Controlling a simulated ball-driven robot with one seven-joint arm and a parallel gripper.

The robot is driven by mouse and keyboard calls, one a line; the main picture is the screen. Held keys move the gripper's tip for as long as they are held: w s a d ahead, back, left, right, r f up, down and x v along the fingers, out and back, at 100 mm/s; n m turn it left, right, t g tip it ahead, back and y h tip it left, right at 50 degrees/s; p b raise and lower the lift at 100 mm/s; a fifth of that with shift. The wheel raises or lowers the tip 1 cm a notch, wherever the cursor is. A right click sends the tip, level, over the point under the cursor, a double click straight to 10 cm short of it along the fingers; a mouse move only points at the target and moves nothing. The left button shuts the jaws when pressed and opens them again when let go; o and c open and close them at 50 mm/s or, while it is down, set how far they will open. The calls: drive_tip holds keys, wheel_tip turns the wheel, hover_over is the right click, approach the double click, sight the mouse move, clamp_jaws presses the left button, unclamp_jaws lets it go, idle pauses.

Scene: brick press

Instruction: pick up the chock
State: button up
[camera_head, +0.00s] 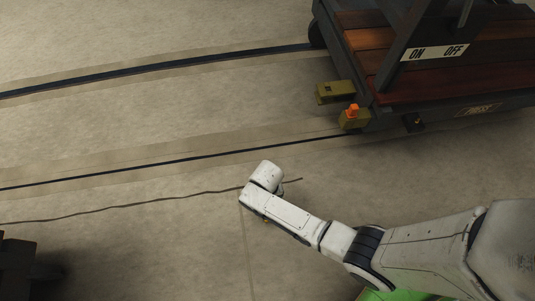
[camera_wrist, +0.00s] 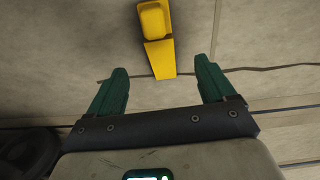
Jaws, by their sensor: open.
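The chock (camera_wrist: 158,48) is a bright yellow block with a raised, rounded part at its far end. It lies on the floor in the upper middle of the wrist view, with its near end in line with the gap between my fingertips. My gripper (camera_wrist: 161,68) is open, its two green fingers apart with nothing held between them. The chock looks below the fingers; the exact height gap I cannot tell. In the head view my arm's end hides the fingers and most or all of the chock.
A wooden-decked cart (camera_head: 430,75) with an ON/OFF plate stands at upper right on the rails. It has olive blocks (camera_head: 335,92) at its end, one with an orange part (camera_head: 352,110). A dark object (camera_head: 15,265) is at lower left. Floor around my gripper is mostly clear.

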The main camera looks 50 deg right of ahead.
wheel_tip(320, 180, down, 7)
drive_tip(key=b, duration=0.3)
drive_tip(key=shift+r+b, duration=0.2)
drive_tip(key=shift+b, duration=0.15)
wheel_tip(320, 180, down, 5)
drive_tip(key=b, duration=0.4)
drive_tip(key=shift+s+f, duration=0.1)
drive_tip(key=shift+f, duration=0.1)
drive_tip(key=c, duration=1.1)
drive_tip(key=shift+r, duration=0.1)
drive_tip(key=shift+c, duration=0.2)
